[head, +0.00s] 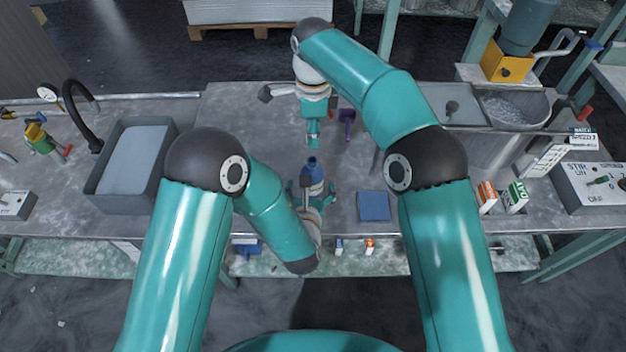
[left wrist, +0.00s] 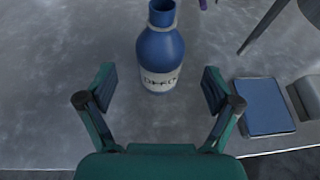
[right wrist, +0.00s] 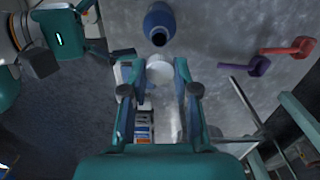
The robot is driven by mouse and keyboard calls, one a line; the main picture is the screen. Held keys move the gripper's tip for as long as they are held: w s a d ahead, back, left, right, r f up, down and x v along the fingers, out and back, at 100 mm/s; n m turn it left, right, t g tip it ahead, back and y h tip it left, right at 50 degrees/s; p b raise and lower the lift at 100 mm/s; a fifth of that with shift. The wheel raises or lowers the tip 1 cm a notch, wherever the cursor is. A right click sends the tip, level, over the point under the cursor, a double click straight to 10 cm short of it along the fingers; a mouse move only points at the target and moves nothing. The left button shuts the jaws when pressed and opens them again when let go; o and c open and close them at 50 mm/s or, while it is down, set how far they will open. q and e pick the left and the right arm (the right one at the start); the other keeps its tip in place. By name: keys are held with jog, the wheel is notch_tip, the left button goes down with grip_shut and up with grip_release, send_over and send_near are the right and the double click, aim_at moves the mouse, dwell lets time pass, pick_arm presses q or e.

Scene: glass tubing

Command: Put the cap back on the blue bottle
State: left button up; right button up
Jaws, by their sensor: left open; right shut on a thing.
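The blue bottle (head: 313,168) stands upright on the grey bench with its neck bare. It shows with a pale label in the left wrist view (left wrist: 160,55), and its dark open mouth faces the right wrist view (right wrist: 159,24). My left gripper (left wrist: 159,88) is open, its fingers spread either side of the bottle's near side, with bench showing between. My right gripper (head: 313,138) is beyond the bottle in the head view, shut on a pale round piece (right wrist: 159,72) that looks like the cap. The cap is apart from the bottle mouth. The fingers partly hide it.
A purple tool (head: 347,118) lies right of my right gripper; a red one (right wrist: 290,48) shows in the right wrist view. A blue pad (head: 374,206) lies right of the bottle. A sink (head: 98,187) is at left. Bench left of the bottle is clear.

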aim_at(313, 160)
pick_arm(q)
jog(key=shift+x, duration=2.8)
grip_shut()
pick_arm(e)
jog(key=shift+f, duration=2.45)
jog(key=shift+f, duration=0.1)
jog(key=shift+f, duration=0.8)
jog(key=shift+f, duration=0.55)
